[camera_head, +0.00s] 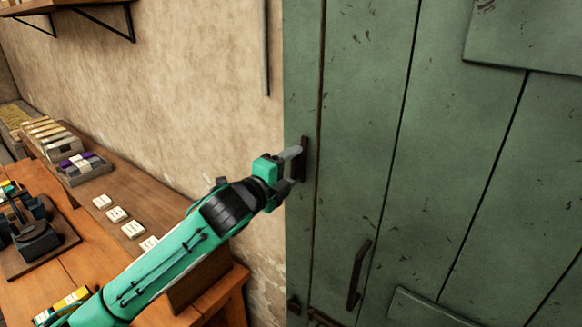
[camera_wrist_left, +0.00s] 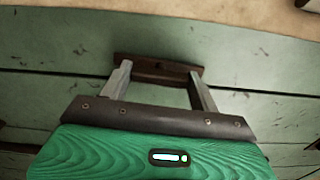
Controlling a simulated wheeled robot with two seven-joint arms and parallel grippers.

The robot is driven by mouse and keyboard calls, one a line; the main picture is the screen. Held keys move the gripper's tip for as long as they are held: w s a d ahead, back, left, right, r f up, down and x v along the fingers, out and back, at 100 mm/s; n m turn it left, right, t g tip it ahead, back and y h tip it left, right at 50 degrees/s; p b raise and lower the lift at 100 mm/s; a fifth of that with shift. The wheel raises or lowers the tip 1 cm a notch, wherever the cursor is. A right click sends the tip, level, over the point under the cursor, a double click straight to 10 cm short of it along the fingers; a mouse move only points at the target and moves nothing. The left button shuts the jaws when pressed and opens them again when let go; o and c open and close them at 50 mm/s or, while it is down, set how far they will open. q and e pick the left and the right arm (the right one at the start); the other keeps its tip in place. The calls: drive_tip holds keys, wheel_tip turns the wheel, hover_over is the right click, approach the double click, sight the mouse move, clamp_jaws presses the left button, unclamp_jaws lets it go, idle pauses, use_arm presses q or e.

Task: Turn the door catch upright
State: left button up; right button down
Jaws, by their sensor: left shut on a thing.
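The door catch (camera_head: 303,158) is a narrow dark brown bar on the left edge of the green plank door (camera_head: 385,130). Its long side runs up and down, in line with the planks. In the left wrist view the catch (camera_wrist_left: 158,69) lies along the planks, between the fingertips. My left gripper (camera_head: 296,165) reaches it from the left and is shut on it. In the left wrist view the gripper (camera_wrist_left: 159,78) has its two grey fingers spread along the bar, near its ends. My right gripper is not in view.
A dark door handle (camera_head: 357,275) sits low on the door, right of my arm. A wooden bench (camera_head: 165,215) with white blocks (camera_head: 117,214), a box and a dark press (camera_head: 35,235) stands at left. A wall shelf (camera_head: 70,4) hangs above.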

use_arm(q)
drive_tip(key=shift+n, duration=0.5)
drive_tip(key=o, duration=1)
drive_tip(key=shift+s+a+f, duration=0.1)
drive_tip(key=shift+s+a, duration=0.1)
drive_tip(key=b+v, duration=0.5)
drive_tip(key=v, duration=0.8)
drive_tip(key=shift+s+a, duration=0.15)
